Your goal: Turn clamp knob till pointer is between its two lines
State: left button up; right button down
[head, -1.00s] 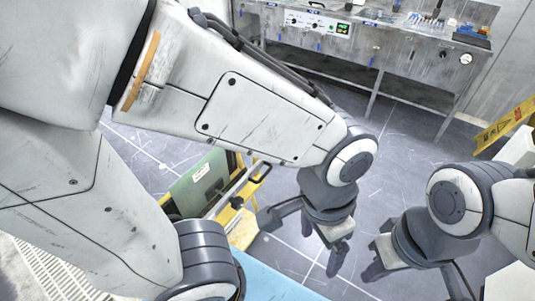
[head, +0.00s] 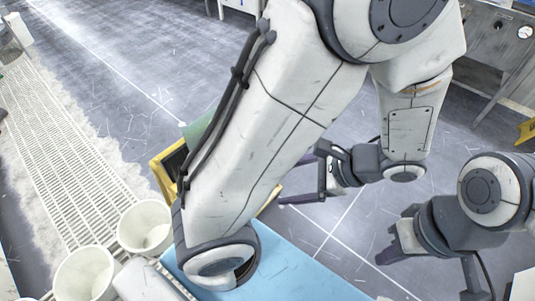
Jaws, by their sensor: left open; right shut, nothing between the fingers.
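I cannot make out the clamp knob, its pointer or the two lines in the head view. My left gripper (head: 302,180) hangs in the middle of the view over the grey floor, with its fingers apart and nothing between them. My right gripper (head: 388,240) is at the lower right, shut and empty, also over the floor in the picture. My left arm crosses the middle and hides much of what lies behind it. Neither gripper is seen touching anything.
A light blue surface (head: 305,272) lies at the bottom. A yellow frame (head: 163,178) with a green panel is mostly hidden behind my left arm. White buckets (head: 145,227) stand at lower left beside a floor grating (head: 60,140). A grey metal bench (head: 490,45) is at upper right.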

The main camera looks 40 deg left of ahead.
pick_arm(q)
jog(key=w+a+f+m+t+y+b, duration=0.2)
jog(key=w+a+f+m+y+b, duration=0.25)
jog(key=f, duration=0.45)
jog(key=w+a+f+m+t+y+b, duration=0.25)
jog(key=w+a+f+y+b, duration=0.2)
jog(key=f, duration=0.35)
jog(key=shift+m, duration=0.5)
jog(key=a, duration=0.3)
jog(key=w+a+b, duration=0.1)
jog(key=a, duration=0.5)
jog(key=shift+w+a+b, duration=0.35)
jog(key=shift+a+b, duration=0.05)
pick_arm(e)
notch_tip(320, 180, down, 13)
pick_arm(q)
jog(key=shift+c, duration=0.4)
